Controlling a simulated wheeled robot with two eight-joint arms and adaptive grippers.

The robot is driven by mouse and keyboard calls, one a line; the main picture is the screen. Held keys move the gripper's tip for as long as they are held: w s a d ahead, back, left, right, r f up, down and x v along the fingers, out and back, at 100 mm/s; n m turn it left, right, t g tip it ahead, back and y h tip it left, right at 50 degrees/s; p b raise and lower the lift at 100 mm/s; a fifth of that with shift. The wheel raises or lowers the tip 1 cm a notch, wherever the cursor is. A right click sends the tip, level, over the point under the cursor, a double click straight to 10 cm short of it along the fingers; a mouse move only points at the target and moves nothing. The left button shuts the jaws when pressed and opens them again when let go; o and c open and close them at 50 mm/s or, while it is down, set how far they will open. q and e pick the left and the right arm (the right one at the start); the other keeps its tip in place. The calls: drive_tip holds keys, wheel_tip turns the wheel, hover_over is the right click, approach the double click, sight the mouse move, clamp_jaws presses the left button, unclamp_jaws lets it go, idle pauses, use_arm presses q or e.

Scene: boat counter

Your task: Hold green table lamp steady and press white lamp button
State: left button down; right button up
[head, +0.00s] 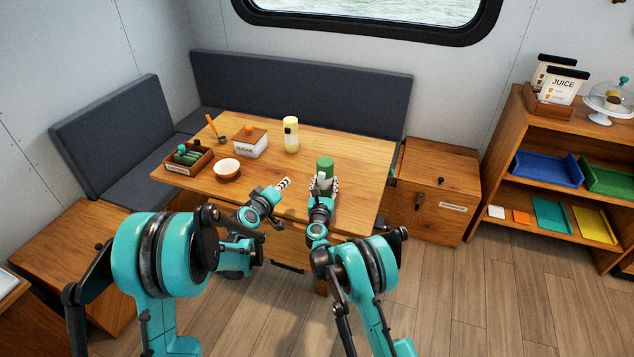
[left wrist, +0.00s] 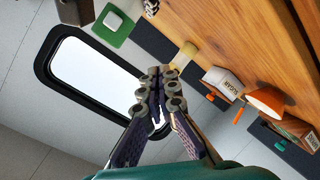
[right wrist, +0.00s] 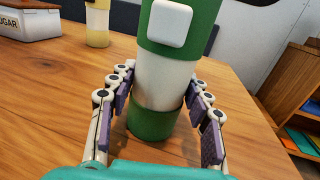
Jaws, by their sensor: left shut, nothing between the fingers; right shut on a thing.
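The green table lamp (head: 325,166) stands upright near the front right of the wooden table. It is a green cylinder with a white middle band. In the right wrist view the white lamp button (right wrist: 170,22) sits on its upper green part, facing that camera. My right gripper (head: 323,184) is shut on the lamp, with one finger on each side of the white band (right wrist: 160,80). My left gripper (head: 285,183) is shut and empty, left of the lamp and apart from it. The left wrist view shows its closed fingers (left wrist: 157,85), and the lamp with its white button (left wrist: 113,19).
The tabletop between the bowl and lamp is clear.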

use_arm(q)
drive_tip(key=w+a+r+m+t+y, duration=0.1)
drive_tip(key=w+a+r+t+y, duration=0.15)
drive_tip(key=a, duration=0.35)
drive_tip(key=w+a+r+m+t+y, duration=0.1)
drive_tip(key=w+a+r+y, duration=0.1)
drive_tip(key=a+y, duration=0.35)
wheel_tip(320, 180, up, 9)
drive_tip(key=a+m+t+h, duration=0.3)
drive_tip(key=m+t+h, duration=0.25)
drive_tip(key=m, duration=0.45)
drive_tip(key=s+d+f+m+g+h, duration=0.25)
drive_tip(key=d+m+h, duration=0.25)
drive_tip(key=m+h, duration=0.3)
drive_tip(key=s+d+f+m+g+h, duration=0.15)
drive_tip(key=d+m+g+h, duration=0.35)
drive_tip(key=m, duration=0.5)
drive_tip(key=s+d+f+m+g, duration=0.1)
drive_tip(key=s+f+m+g, duration=0.1)
drive_tip(key=f, duration=0.4)
drive_tip(key=s+d+f+m+g+h, duration=0.1)
drive_tip(key=s+d+f+m+g, duration=0.1)
drive_tip(key=f+m+g, duration=0.3)
drive_tip(key=shift+s+d+f, duration=0.15)
drive_tip(key=shift+d+f, duration=0.1)
drive_tip(key=shift+f, duration=0.25)
